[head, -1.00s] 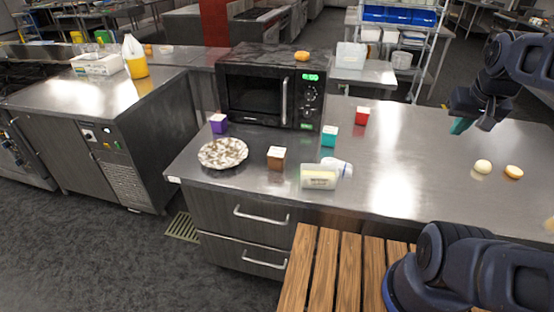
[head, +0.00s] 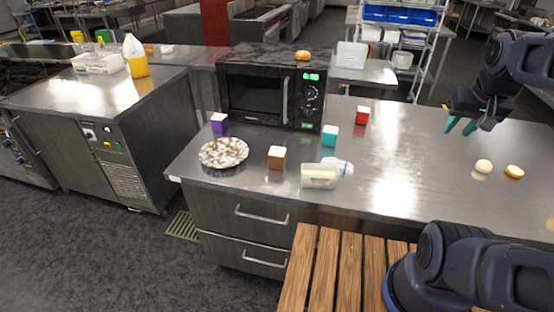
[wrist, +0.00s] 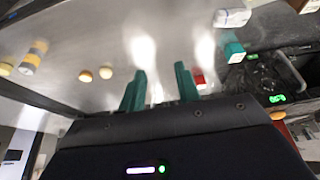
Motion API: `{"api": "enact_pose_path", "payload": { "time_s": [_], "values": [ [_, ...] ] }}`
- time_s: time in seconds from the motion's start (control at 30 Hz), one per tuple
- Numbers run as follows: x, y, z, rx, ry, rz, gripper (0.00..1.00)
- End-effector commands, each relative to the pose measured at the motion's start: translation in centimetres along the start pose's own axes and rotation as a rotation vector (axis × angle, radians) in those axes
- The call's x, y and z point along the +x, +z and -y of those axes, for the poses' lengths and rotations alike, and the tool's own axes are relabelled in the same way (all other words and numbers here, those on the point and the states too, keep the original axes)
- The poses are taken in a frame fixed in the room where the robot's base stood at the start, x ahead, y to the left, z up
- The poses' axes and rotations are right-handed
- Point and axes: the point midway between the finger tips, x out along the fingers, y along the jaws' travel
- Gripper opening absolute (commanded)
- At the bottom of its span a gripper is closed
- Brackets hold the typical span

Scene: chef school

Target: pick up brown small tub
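The brown small tub (head: 277,158), a small brown cube with a white top, stands upright on the steel counter (head: 420,165). It is right of a speckled plate (head: 223,153) and left of a pale bottle lying on its side (head: 318,177). My gripper (head: 461,126) is above the counter at the right, far from the tub. In the wrist view my gripper's green fingers (wrist: 160,87) are apart, with nothing between them.
Purple (head: 219,122), teal (head: 330,136) and red (head: 362,115) tubs stand near the microwave (head: 268,88). Two small round items, one pale (head: 483,166) and one orange-edged (head: 514,171), lie at the right. The counter's middle right is clear.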

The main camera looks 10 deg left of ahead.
Motion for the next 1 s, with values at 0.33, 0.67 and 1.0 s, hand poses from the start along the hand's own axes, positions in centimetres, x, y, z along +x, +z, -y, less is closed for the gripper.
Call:
{"api": "enact_pose_path", "payload": {
  "time_s": [0.33, 0.67, 1.0],
  "values": [
    [0.0, 0.0, 0.0, 0.0, 0.0, 0.0, 0.82],
    [0.3, -1.2, 0.8, -0.052, -0.01, 0.015, 0.82],
    [2.9, -7.2, 6.7, -0.34, -0.063, 0.087, 0.82]
  ]
}}
